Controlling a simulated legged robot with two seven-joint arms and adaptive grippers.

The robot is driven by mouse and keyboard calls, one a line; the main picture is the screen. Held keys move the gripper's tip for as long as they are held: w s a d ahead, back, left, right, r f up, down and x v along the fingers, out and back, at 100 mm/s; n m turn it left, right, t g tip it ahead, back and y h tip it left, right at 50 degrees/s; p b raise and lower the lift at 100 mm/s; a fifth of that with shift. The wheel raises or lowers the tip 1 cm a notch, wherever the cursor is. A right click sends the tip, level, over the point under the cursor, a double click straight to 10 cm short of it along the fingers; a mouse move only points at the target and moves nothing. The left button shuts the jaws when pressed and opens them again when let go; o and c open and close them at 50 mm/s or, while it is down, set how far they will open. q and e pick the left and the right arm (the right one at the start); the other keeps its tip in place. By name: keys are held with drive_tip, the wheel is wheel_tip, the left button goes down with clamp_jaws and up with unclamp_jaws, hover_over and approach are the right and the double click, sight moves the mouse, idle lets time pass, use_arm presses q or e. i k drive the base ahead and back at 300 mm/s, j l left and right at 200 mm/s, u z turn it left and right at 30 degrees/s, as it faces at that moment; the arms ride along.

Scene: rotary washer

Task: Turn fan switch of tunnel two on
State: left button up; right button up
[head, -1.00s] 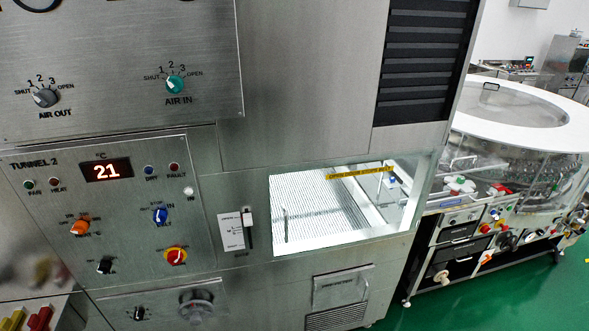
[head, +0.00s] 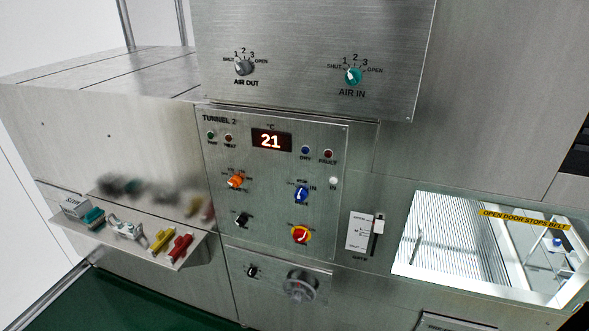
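The Tunnel 2 panel (head: 268,205) is in the middle of the head view, with a red display (head: 271,140) reading 21. The labels beside these knobs are too small to read surely, so I cannot tell which is the fan switch. Small indicator lamps sit at the panel's top left, one of them dark green (head: 211,135), and look unlit. Neither of my grippers is in view.
A shelf (head: 185,262) with several small coloured items juts out at the lower left. Above are the air out knob (head: 244,66) and the teal air in knob (head: 353,76). A lit window (head: 440,245) is at the right. Green floor (head: 140,305) is clear at the lower left.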

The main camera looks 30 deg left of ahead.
sight(241, 221)
drive_tip(key=u, duration=1.15)
